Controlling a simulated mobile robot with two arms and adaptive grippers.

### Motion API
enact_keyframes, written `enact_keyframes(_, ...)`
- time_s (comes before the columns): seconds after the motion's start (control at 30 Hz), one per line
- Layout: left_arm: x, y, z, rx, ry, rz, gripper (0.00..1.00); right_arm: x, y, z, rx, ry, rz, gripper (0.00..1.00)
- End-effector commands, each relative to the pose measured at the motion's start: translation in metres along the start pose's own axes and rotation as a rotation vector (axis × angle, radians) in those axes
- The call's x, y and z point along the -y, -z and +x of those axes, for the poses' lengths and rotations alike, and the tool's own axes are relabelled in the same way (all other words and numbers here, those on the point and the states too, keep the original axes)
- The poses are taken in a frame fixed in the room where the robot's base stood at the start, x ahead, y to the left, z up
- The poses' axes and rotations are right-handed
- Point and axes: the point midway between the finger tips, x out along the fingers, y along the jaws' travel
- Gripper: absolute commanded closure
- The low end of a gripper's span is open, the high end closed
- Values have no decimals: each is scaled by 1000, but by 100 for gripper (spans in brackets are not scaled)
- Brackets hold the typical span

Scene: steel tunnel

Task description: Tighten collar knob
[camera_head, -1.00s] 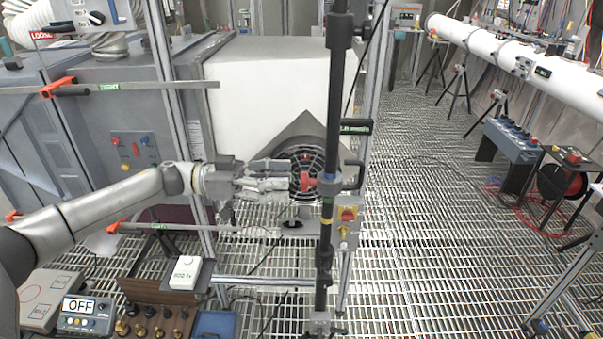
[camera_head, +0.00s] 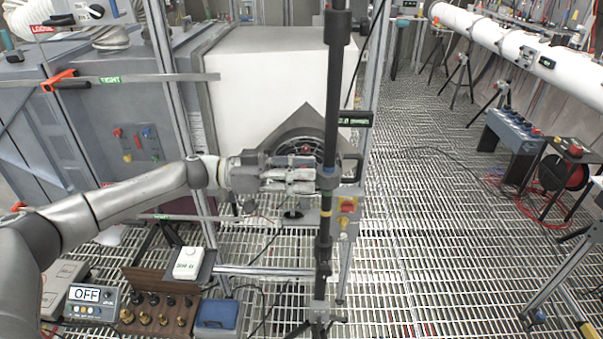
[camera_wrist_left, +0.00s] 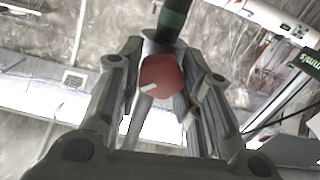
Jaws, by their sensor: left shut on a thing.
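In the head view the fingers hide the knob. My right gripper is in neither view.
A fan with a dark guard (camera_head: 300,145) stands close behind the pole. Below are an OFF meter (camera_head: 90,298) and brass-fitting rack (camera_head: 155,312).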

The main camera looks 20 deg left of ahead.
Motion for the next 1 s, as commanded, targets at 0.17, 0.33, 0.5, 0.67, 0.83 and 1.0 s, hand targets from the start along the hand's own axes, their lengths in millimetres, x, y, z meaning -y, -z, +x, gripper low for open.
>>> enact_keyframes(0.17, 0, 0, 0, 0, 1, 8, 91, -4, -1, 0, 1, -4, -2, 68)
enact_keyframes(0.33, 0, -1, 0, 0, 1, 54, 91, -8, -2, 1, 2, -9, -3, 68)
enact_keyframes(0.5, 0, -1, 0, -1, 1, 156, 91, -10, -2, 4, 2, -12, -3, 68)
enact_keyframes(0.67, -1, -2, 0, 0, 0, 284, 91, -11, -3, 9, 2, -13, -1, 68)
enact_keyframes(0.83, -1, -3, 0, 0, 1, 425, 91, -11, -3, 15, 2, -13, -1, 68)
enact_keyframes(1.0, -1, -2, 0, -1, 1, 548, 91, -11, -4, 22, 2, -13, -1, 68)
